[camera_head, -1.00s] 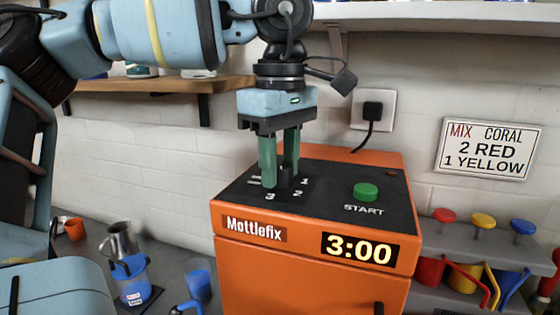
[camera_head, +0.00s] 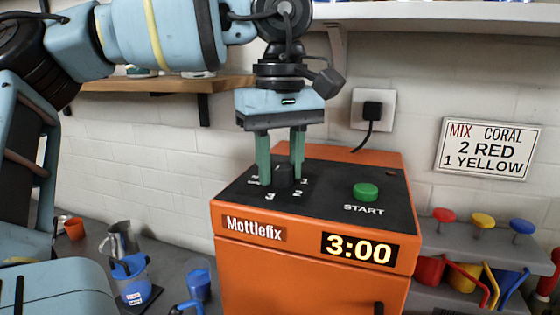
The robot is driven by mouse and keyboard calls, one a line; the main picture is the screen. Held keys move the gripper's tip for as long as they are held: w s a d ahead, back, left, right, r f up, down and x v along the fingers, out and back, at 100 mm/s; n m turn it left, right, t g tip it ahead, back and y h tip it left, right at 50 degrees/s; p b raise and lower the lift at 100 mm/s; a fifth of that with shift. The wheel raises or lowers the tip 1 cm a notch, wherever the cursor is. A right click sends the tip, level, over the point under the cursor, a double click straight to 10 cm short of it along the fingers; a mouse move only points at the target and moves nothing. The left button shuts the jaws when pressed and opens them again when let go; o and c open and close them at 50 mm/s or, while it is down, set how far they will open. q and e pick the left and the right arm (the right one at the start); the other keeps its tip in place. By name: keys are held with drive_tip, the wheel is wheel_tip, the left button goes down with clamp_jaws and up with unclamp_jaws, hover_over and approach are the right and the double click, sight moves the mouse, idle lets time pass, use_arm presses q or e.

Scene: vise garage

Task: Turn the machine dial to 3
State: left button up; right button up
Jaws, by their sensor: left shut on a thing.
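The orange machine (camera_head: 300,268), labelled Mottlefix, stands in the middle with a black sloped top. Its black dial (camera_head: 284,174) sits at the top's left part, with the numbers 1, 2 and 3 printed around it. Some marks on the far left side are partly hidden by a finger. My left gripper (camera_head: 281,179) points down, with its two green fingers on either side of the dial and shut on it. Which number the dial points to is not clear. My right gripper is not in view.
A green START button (camera_head: 366,192) and a display reading 3:00 (camera_head: 359,249) are on the machine. A wooden shelf (camera_head: 165,84) is behind my left arm. A metal pitcher (camera_head: 121,240) and blue cups (camera_head: 199,283) stand on the counter at left.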

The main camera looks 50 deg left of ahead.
sight(280, 165)
use_arm(q)
drive_tip(key=o, duration=1)
drive_tip(key=shift+r, duration=3.95)
